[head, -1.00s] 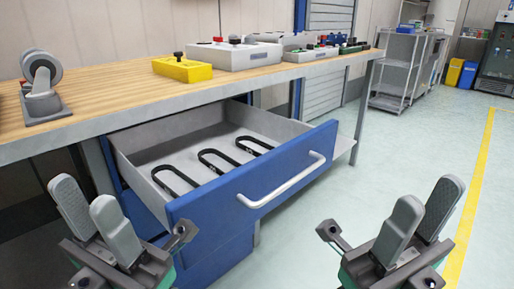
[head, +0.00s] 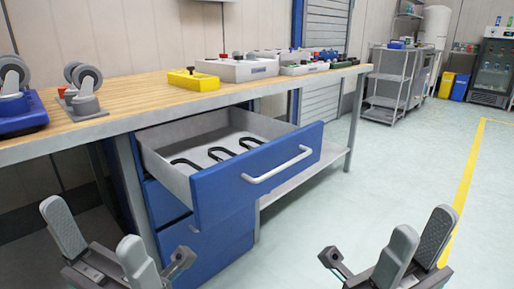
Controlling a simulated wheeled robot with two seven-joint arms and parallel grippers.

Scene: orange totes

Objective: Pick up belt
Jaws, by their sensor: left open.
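Several black looped belts lie side by side in the open drawer (head: 228,191). The left belt (head: 187,163), the middle belt (head: 216,153) and the right belt (head: 250,142) show in part; the drawer front hides their near ends. My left gripper (head: 98,241) is open and empty at the lower left, in front of the drawer cabinet. My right gripper (head: 418,254) is at the lower right over the floor, its two fingers apart and nothing between them. Both grippers are clear of the drawer and the belts.
The wooden workbench (head: 135,104) runs above the drawer. On it are a yellow control box (head: 193,80), a grey box (head: 235,68) and caster wheels (head: 85,90). A wire shelf cart (head: 390,85) stands at the back. The floor on the right is clear.

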